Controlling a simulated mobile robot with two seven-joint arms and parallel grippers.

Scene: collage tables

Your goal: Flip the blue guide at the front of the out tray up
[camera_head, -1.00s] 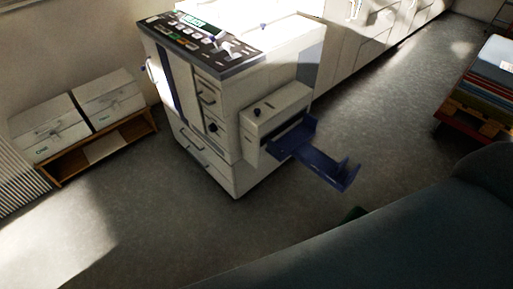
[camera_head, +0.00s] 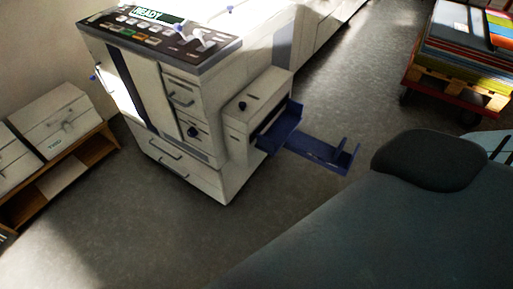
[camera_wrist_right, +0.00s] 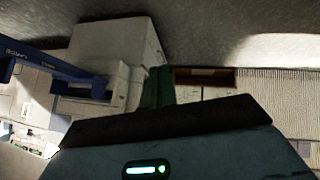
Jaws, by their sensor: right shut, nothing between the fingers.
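The dark blue out tray (camera_head: 312,149) sticks out from the right side of the white printing machine (camera_head: 190,110). Small blue upright pieces stand at its outer end, where the front guide (camera_head: 347,160) is; its exact tilt is hard to tell. My left gripper is out of view.
The machine's control panel (camera_head: 160,30) faces up. A low wooden shelf (camera_head: 85,168) with white boxes stands left. A red pallet cart (camera_head: 450,95) with stacked sheets stands at the upper right. The grey floor (camera_head: 350,90) between machine and cart is clear.

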